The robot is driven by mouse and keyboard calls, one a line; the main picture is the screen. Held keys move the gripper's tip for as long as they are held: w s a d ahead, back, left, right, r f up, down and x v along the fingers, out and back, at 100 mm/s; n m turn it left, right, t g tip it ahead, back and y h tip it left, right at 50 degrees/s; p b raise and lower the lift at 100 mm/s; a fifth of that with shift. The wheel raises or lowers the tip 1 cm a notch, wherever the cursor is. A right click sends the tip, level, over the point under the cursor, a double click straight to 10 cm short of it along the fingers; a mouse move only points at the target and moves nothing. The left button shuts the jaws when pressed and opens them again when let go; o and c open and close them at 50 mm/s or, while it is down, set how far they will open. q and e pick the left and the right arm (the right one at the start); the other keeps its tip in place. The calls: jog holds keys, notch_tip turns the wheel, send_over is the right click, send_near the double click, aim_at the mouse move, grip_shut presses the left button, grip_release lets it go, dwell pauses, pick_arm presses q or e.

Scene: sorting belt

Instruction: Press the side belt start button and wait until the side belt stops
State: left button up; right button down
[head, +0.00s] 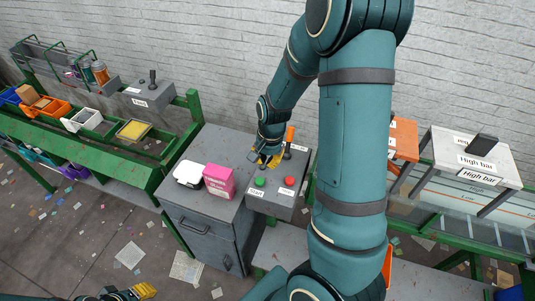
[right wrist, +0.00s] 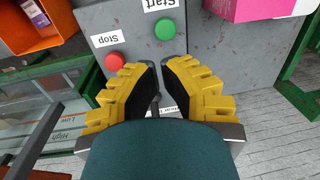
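The control box (head: 270,203) has a green button (head: 260,182) labelled Start and a red button (head: 290,181) labelled Stop. In the right wrist view the green Start button (right wrist: 165,29) and the red Stop button (right wrist: 115,61) lie beyond the fingertips, both uncovered. My right gripper (head: 265,158) hangs over the back of this box, behind the green button and apart from it. In the right wrist view its yellow fingers (right wrist: 160,66) nearly meet at the tips, with nothing held. My left gripper (head: 143,291) shows only partly at the bottom edge.
An orange-handled lever (head: 290,135) stands close beside my right gripper. A pink box (head: 219,180) and a white item (head: 189,173) sit on the grey cabinet (head: 203,211) to the left. A green-framed belt with bins runs at far left; a High bar box (head: 470,160) stands right.

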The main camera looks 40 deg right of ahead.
aim_at(264, 176)
jog(key=f, duration=0.8)
jog(key=shift+w+a+f+b, duration=0.25)
jog(key=shift+w+b, duration=0.05)
jog(key=shift+b, duration=0.1)
